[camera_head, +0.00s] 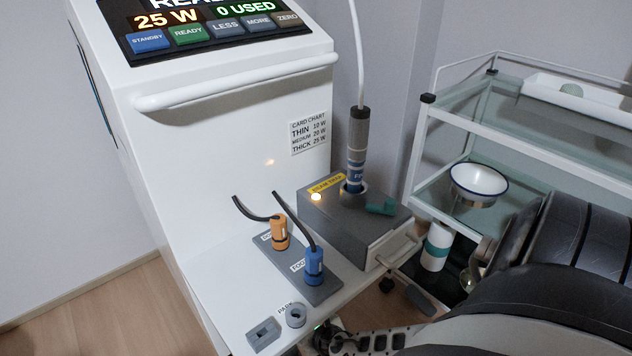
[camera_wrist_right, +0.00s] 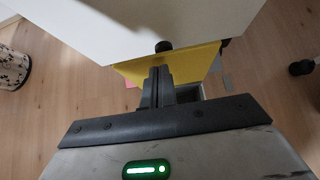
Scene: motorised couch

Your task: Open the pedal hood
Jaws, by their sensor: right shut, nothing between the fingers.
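A yellow panel (camera_wrist_right: 203,60), which looks like the pedal hood, shows in the right wrist view under the edge of the white cabinet (camera_wrist_right: 150,22). It is tilted, and its upper part is hidden by the cabinet. A small dark round knob (camera_wrist_right: 163,46) stands at its upper edge. My right gripper (camera_wrist_right: 159,74) is shut and empty, its fingertips in front of the yellow panel and just below the knob in the picture. I cannot tell whether they touch the panel. No pedal is clearly seen. My left gripper is in neither view.
In the head view, the white console (camera_head: 230,140) has a shelf with an orange connector (camera_head: 279,232) and a blue connector (camera_head: 313,264). A grey holder (camera_head: 345,226) carries an upright handpiece. A glass trolley (camera_head: 520,150) and a black padded couch (camera_head: 560,300) stand at right.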

